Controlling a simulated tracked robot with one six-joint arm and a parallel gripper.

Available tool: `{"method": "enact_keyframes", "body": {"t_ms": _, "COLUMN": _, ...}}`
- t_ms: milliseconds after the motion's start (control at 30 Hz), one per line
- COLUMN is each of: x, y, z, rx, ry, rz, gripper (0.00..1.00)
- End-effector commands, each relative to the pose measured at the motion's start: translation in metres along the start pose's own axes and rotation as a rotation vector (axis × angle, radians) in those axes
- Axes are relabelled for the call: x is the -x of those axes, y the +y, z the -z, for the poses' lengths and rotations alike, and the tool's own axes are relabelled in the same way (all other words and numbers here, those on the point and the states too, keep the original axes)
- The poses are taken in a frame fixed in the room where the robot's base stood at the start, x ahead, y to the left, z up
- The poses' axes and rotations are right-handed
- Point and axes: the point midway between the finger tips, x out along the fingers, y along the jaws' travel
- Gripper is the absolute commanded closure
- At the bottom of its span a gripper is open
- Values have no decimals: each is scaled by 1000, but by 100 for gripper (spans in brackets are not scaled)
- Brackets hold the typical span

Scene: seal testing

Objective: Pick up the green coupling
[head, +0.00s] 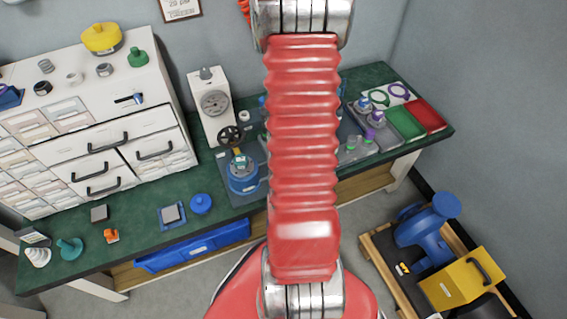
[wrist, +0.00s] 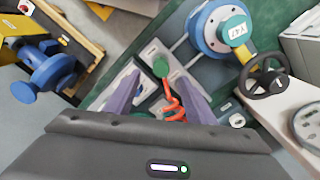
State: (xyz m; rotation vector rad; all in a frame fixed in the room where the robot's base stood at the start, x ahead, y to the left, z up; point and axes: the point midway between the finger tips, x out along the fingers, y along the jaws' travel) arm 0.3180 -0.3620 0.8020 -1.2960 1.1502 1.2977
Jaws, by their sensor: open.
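In the wrist view, a small green piece (wrist: 160,66), which looks like the green coupling, shows just beyond my fingertips. A red-orange coiled hose (wrist: 173,103) runs from near it back toward my gripper. My gripper (wrist: 159,78) is open, one finger to each side of the hose, with nothing held. The green piece lies between the lines of the two fingers; its exact distance from them I cannot tell. In the head view my red arm hides my gripper and this spot.
A blue round device (wrist: 204,35) with a labelled cap stands beyond the fingers, with a black handwheel (wrist: 266,84) to its right. The green bench top (head: 130,215) holds a white gauge unit (head: 212,108). A blue pump (head: 425,228) stands on a floor pallet.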

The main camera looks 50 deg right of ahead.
Motion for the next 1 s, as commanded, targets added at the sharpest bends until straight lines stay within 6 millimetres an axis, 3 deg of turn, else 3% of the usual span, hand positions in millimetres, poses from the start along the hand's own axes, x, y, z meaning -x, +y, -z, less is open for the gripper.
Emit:
{"method": "enact_keyframes", "body": {"t_ms": 300, "x": -36, "y": 0, "z": 0, "rx": 0, "ry": 0, "rz": 0, "gripper": 50}}
{"method": "enact_keyframes", "body": {"t_ms": 767, "x": -42, "y": 0, "z": 0, "rx": -1, "ry": 0, "rz": 0, "gripper": 50}}
{"method": "enact_keyframes", "body": {"t_ms": 1000, "x": -64, "y": -2, "z": 3, "rx": -1, "ry": -1, "rz": -1, "gripper": 50}}
